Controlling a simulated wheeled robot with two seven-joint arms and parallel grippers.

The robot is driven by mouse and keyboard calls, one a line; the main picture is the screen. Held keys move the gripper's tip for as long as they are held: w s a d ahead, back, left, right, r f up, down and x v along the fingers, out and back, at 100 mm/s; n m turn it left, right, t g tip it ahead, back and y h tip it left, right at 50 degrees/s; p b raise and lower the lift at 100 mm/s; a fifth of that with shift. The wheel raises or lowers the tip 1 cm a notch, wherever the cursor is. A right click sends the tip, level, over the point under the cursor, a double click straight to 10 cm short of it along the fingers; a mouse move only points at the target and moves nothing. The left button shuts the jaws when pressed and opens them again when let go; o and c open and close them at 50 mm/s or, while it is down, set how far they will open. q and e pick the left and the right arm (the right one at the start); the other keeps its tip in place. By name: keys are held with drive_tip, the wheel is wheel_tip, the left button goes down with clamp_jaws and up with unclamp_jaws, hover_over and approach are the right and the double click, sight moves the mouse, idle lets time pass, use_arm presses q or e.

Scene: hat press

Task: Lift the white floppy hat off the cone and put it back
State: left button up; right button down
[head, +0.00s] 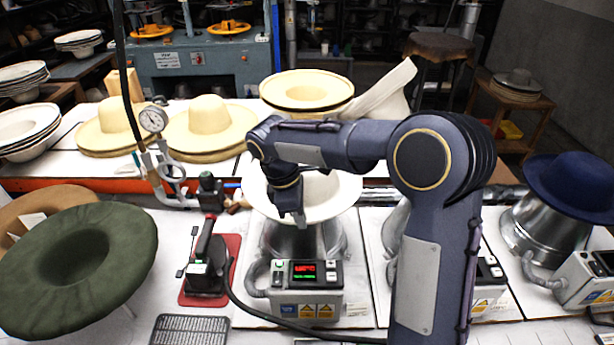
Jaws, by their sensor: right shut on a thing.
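The white floppy hat (336,194) is in the middle of the head view, over a metal cone (332,238) behind a control box with a red display. Its brim covers the cone's upper part. I cannot tell whether the hat rests on the cone or is slightly above it. My right gripper (299,218) points down at the hat's near brim and is shut on it. My left gripper is not in view.
A steam iron (207,262) on a red mat stands left of the cone. A green hat (75,262) is at the left, a navy hat (573,186) on another cone at the right. Straw hats (208,125) fill the table behind. A gauge (153,119) and black hose hang left.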

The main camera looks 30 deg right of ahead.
drive_tip(key=shift+r+p, duration=1.3)
drive_tip(key=shift+r, duration=1.55)
drive_tip(key=shift+f, duration=0.15)
